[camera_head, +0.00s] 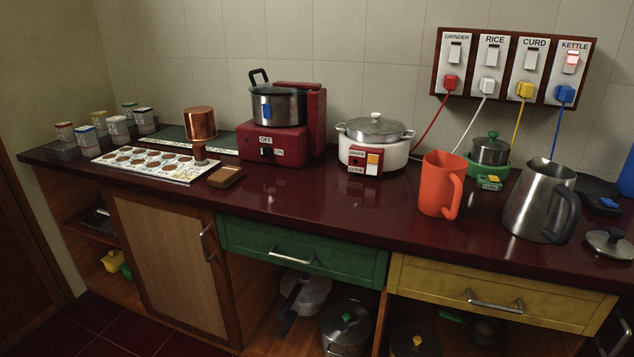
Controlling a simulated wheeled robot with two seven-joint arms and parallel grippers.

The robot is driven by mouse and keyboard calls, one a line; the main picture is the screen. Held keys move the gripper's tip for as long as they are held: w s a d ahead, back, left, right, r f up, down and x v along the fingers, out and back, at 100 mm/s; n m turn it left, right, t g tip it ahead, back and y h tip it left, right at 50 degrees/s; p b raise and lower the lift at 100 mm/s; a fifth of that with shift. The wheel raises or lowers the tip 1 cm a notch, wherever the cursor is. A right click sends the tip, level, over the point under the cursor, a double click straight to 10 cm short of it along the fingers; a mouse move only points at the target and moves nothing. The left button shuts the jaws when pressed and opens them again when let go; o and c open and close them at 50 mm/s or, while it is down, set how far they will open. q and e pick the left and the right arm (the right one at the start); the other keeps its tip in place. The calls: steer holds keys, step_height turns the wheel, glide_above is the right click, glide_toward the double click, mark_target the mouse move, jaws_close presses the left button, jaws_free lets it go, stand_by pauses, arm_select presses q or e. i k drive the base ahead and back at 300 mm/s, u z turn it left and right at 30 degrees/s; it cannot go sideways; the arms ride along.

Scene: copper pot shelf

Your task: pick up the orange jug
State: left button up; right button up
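The orange jug (437,186) stands upright on the dark red countertop (330,205), near the front edge, right of centre in the head view. Its open top faces up and its handle is on the right side. It stands apart from the steel jug (532,200) to its right. Neither of my grippers shows in this view, and nothing touches the orange jug.
A white rice cooker (372,145) stands behind left of the jug, and a green-based cooker (488,160) behind right. Cords hang from the switch panel (513,68) behind them. A loose lid (608,243) lies far right. The counter left of the jug is clear.

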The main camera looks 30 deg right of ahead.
mark_target(442, 173)
steer(key=u, duration=2.3)
steer(key=k, duration=2.2)
steer(key=z, duration=1.3)
